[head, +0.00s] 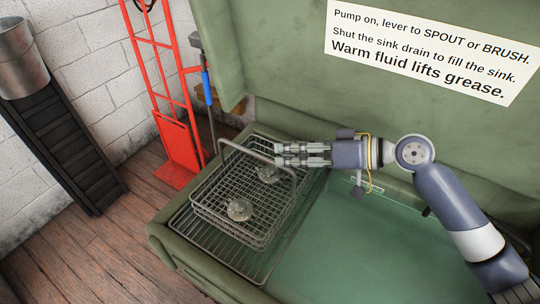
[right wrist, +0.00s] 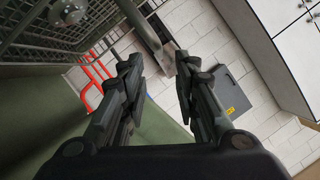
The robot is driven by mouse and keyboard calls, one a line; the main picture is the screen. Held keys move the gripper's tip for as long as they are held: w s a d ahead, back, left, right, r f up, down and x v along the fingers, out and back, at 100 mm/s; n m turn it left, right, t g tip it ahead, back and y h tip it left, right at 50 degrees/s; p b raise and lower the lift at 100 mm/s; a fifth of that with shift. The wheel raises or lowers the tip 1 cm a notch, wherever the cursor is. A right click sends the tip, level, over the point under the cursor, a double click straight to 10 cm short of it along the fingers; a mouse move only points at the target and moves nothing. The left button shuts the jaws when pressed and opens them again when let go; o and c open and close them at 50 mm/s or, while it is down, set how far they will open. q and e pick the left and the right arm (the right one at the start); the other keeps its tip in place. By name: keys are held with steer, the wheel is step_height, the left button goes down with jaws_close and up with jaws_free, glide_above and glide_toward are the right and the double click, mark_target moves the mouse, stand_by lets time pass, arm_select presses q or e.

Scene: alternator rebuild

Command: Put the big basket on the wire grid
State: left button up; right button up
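The big basket (head: 225,223) is a wire basket with a tall arched handle (head: 240,150). It is upright over the wire grid (head: 215,256) at the left side of the sink, and it looks to be resting on it. Two roundish metal parts (head: 239,210) are inside. My right gripper (head: 279,155) is beside the handle's upper right part, its fingers pointing left. My left gripper is not in view.
The green sink basin (head: 345,245) lies right of the grid, with its raised lid (head: 290,60) behind. A red hand truck (head: 165,100) stands at the back left. A black ramp-like rack (head: 62,145) with a metal bucket (head: 20,60) is at the far left.

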steer(key=shift+b+v, duration=0.35)
steer(key=shift+v, duration=2)
